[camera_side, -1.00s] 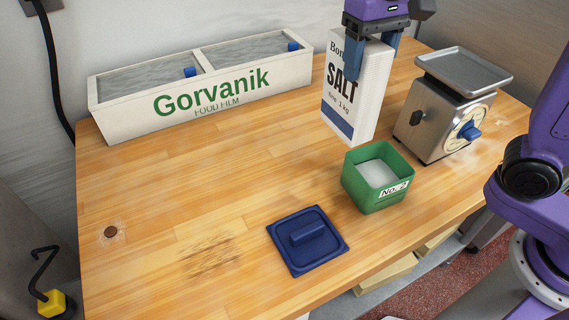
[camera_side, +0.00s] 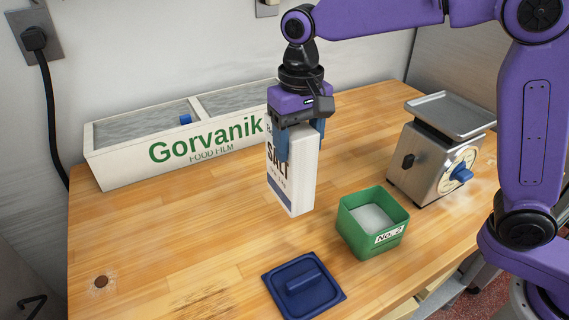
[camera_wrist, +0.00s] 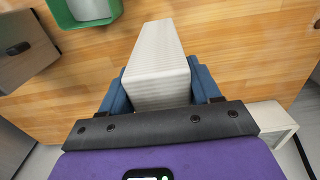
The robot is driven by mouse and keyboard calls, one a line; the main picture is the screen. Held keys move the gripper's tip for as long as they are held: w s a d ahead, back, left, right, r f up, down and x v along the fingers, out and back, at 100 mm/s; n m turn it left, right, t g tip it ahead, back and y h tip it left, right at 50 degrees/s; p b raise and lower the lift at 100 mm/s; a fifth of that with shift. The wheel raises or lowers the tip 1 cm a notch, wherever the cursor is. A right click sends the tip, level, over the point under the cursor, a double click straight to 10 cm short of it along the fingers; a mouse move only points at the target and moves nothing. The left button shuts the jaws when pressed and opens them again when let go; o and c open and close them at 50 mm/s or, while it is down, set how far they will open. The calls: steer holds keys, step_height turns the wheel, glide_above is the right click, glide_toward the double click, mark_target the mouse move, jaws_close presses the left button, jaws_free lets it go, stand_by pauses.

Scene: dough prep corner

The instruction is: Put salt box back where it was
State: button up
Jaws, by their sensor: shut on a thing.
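The white salt box (camera_side: 303,178), with dark lettering and a blue band at its base, is upright in my gripper (camera_side: 301,146). The blue fingers are shut on opposite sides of its upper part. In the wrist view the box (camera_wrist: 156,55) lies between the fingers of my gripper (camera_wrist: 160,88), its top toward the camera. It is over the middle of the table, in front of the film dispenser's right part and left of the green tub. I cannot tell whether its base touches the table.
The green tub (camera_side: 357,234) holding white salt stands open to the right of the box. A blue lid (camera_side: 327,284) lies in front. The steel scale (camera_side: 411,176) stands right; the Gorvanik film dispenser (camera_side: 117,166) stands behind left. The wooden table (camera_side: 170,235) is clear at left.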

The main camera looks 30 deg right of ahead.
mark_target(285, 166)
step_height(285, 166, down, 6)
steer(key=w+a, duration=0.1)
steer(key=w, duration=0.1)
steer(key=shift+w+a+f, duration=0.2)
steer(key=shift+a, duration=0.05)
steer(key=shift+f, duration=0.2)
steer(key=o, duration=1.4)
steer(key=shift+r, duration=0.15)
step_height(285, 166, up, 12)
steer(key=shift+r, duration=0.1)
